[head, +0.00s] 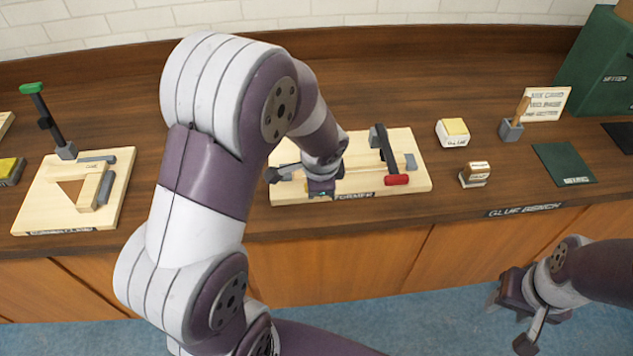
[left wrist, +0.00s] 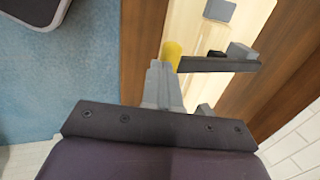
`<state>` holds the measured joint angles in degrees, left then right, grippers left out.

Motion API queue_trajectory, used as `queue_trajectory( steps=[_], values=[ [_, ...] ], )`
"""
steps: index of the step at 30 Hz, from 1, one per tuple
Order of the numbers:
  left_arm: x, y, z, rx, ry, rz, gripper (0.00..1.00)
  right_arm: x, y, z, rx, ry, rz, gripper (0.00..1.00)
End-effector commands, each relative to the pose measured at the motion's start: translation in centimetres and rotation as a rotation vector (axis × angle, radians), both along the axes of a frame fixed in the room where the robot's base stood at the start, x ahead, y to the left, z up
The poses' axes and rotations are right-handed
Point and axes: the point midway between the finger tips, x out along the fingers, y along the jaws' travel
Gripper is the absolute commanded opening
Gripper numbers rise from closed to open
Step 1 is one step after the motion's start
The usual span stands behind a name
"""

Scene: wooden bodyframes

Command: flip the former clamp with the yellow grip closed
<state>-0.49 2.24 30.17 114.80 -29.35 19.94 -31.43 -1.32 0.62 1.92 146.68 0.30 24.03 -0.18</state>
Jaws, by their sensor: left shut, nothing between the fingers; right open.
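The former (head: 419,185) is a pale wooden board on the bench, partly hidden behind my left arm in the head view. The clamp with the yellow grip (left wrist: 172,55) shows in the left wrist view as a dark bar (left wrist: 220,65) across the board (left wrist: 188,25), its grip at the board's front side. Most of this clamp is hidden in the head view; I cannot tell how far its bar is lowered. My left gripper (left wrist: 162,72) is shut and empty, its fingertips right beside the yellow grip; contact is unclear. My right gripper (head: 509,322) is open and empty in front of the bench.
A second clamp with a red grip (head: 397,180) lies across the former's right part. At left stands another board (head: 40,205) with a green-gripped upright clamp (head: 31,88). Small blocks (head: 454,132) and a brush (head: 514,122) stand at right. The bench behind the former is clear.

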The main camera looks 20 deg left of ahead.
Motion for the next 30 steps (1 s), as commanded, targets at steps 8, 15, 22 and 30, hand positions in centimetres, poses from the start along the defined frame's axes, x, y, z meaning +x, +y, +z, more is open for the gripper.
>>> queue_trajectory(
  steps=[8,15,22,30],
  values=[
    [-1.5,-2.2,5.6,0.001,-0.019,-0.005,0.0,0.0,0.0,2.2,0.0,0.0,0.0,0.49],
    [-5.0,-4.2,8.7,0.001,-0.018,-0.003,0.0,0.0,0.0,1.7,0.0,0.0,0.0,0.49],
    [-5.7,-4.6,9.3,0.001,-0.016,0.0,0.0,0.0,0.0,1.7,0.0,-0.001,0.0,0.49],
    [-10.0,-5.3,5.9,-0.311,0.013,0.743,0.0,0.0,0.0,1.8,0.0,-0.001,0.0,0.49]
  ],
)
